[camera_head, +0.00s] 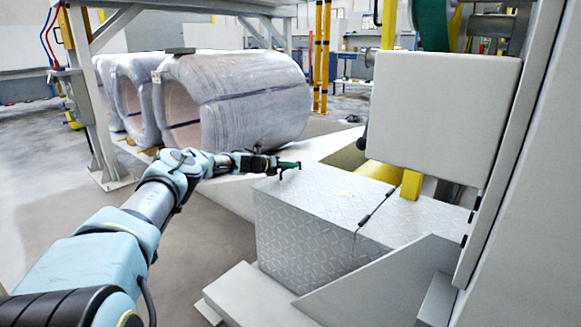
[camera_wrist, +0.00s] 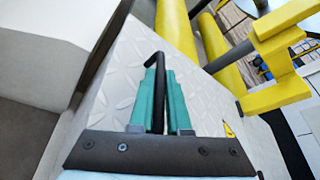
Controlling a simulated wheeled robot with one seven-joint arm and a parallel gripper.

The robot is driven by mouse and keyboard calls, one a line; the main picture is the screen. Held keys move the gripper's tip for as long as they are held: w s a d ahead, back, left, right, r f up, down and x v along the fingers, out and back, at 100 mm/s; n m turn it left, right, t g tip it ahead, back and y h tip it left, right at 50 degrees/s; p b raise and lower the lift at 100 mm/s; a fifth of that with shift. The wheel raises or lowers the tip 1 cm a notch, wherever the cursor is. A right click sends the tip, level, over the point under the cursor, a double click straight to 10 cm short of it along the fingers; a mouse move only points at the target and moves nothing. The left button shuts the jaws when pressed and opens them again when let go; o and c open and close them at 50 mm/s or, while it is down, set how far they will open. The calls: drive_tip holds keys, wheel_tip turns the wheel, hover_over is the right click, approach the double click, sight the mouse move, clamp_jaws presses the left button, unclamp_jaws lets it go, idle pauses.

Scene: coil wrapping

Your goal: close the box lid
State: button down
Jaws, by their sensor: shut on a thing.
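The box (camera_head: 305,245) is grey diamond-plate metal, right of centre in the head view. Its lid (camera_head: 330,205) looks flat and level with the plate section behind the hinges, and I see no clear gap at its edges. The lid also fills the middle of the wrist view (camera_wrist: 205,95). My gripper (camera_head: 287,165) is at the lid's far left corner. In the wrist view its teal fingers (camera_wrist: 160,92) are shut on a thin black handle (camera_wrist: 157,60) of the lid. The handle's foot is hidden between the fingers.
A large grey cabinet (camera_head: 440,115) overhangs the box's right side. Yellow bars (camera_head: 411,184) stand just behind the box. Wrapped coils (camera_head: 235,95) stand at the back left. A slanted grey plate (camera_head: 385,285) lies in front. The floor (camera_head: 195,245) left of the box is clear.

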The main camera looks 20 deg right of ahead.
drive_tip(key=shift+s+f, duration=0.15)
drive_tip(key=shift+f, duration=0.45)
drive_tip(key=c, duration=1.2)
unclamp_jaws()
drive_tip(key=shift+f, duration=0.1)
drive_tip(key=o, duration=0.3)
drive_tip(key=shift+a+r, duration=0.15)
drive_tip(key=shift+r, duration=0.1)
drive_tip(key=shift+a+r, duration=0.15)
drive_tip(key=shift+a, duration=0.15)
wheel_tip(320, 180, up, 3)
drive_tip(key=p, duration=0.3)
hover_over(270, 182)
drive_tip(key=shift+r, duration=0.1)
